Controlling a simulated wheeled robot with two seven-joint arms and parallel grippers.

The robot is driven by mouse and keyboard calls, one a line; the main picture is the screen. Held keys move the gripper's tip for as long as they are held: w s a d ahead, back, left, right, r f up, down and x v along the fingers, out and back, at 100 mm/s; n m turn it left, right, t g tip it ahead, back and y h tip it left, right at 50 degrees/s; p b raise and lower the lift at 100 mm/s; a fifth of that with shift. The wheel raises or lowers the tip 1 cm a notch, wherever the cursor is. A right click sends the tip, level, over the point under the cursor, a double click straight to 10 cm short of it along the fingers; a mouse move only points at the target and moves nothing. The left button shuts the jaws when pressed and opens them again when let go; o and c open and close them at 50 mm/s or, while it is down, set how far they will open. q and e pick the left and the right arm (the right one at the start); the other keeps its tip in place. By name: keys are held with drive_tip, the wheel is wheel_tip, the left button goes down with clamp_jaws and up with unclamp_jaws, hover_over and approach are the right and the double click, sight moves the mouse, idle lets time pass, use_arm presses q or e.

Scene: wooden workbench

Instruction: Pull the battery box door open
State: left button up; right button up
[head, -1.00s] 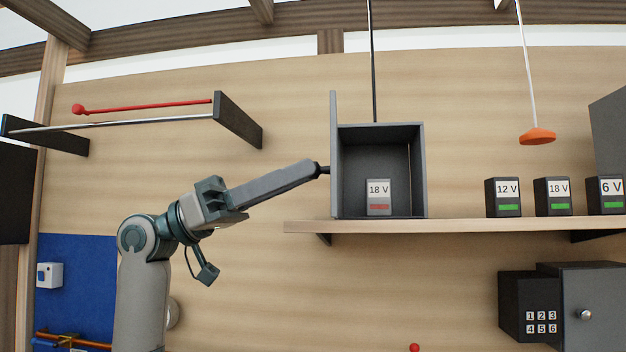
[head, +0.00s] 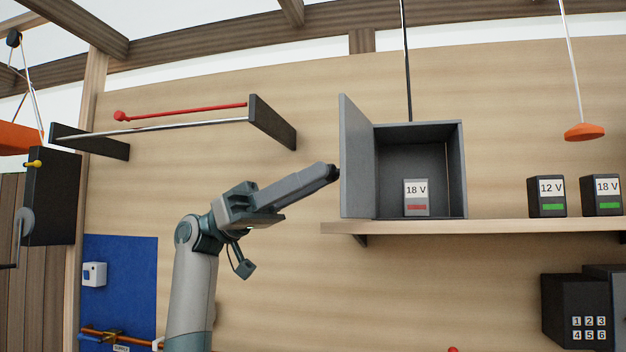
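The battery box (head: 464,170) is a grey open-fronted box on the wooden shelf. Its door (head: 356,160) stands open on the left side, with its inner face showing. Inside stands a grey 18 V battery (head: 417,197) with a red label. My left gripper (head: 333,173) reaches up from the lower left. Its dark tip is right at the door's outer left edge, about mid-height. Whether it touches or grips anything there is hidden, and its fingers cannot be told apart. My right gripper is not in view.
An orange disc (head: 585,132) hangs on a rod at upper right. A bracket with a red rod (head: 190,110) juts out at upper left.

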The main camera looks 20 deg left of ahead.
use_arm(q)
drive_tip(key=shift+o, duration=1.2)
drive_tip(key=shift+d, duration=0.1)
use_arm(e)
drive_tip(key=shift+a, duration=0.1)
